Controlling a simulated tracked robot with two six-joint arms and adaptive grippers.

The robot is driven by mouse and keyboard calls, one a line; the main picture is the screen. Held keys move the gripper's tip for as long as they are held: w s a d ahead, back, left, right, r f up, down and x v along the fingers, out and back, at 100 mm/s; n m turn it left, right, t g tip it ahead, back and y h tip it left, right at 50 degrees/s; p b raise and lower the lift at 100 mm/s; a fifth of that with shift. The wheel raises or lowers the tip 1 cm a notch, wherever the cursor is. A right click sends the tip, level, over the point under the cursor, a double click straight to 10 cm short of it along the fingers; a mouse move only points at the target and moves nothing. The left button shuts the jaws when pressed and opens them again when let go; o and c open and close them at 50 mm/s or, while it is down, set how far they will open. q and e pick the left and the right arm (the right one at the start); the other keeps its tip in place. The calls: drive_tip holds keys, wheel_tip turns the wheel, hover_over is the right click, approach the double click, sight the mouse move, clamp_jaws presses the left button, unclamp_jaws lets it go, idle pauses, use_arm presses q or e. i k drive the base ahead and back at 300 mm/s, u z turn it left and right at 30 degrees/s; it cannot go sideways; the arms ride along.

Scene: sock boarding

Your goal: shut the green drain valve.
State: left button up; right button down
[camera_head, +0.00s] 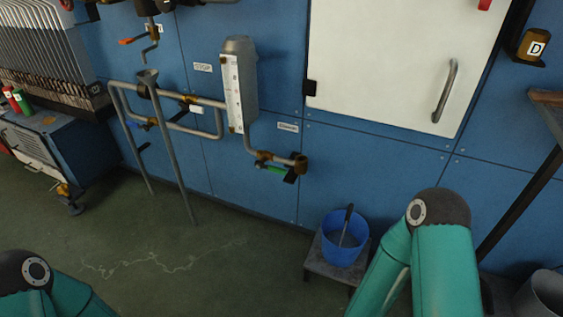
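The green drain valve handle (273,169) sits on a brass fitting low on the blue wall, below a small white label. I cannot tell for sure whether the valve is open or shut. Parts of my two teal arms show at the bottom left and bottom right, well apart from the valve. Neither gripper is in view.
A blue bucket (343,246) with a dark-handled tool stands on a low stool (324,266) below and right of the valve. Grey pipework on legs (174,150) stands left of it. A white cabinet door (392,62) is above right. The green floor in front is clear.

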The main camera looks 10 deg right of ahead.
sight(259, 164)
drive_tip(key=u, duration=0.05)
drive_tip(key=i, duration=0.95)
drive_tip(key=z, duration=0.05)
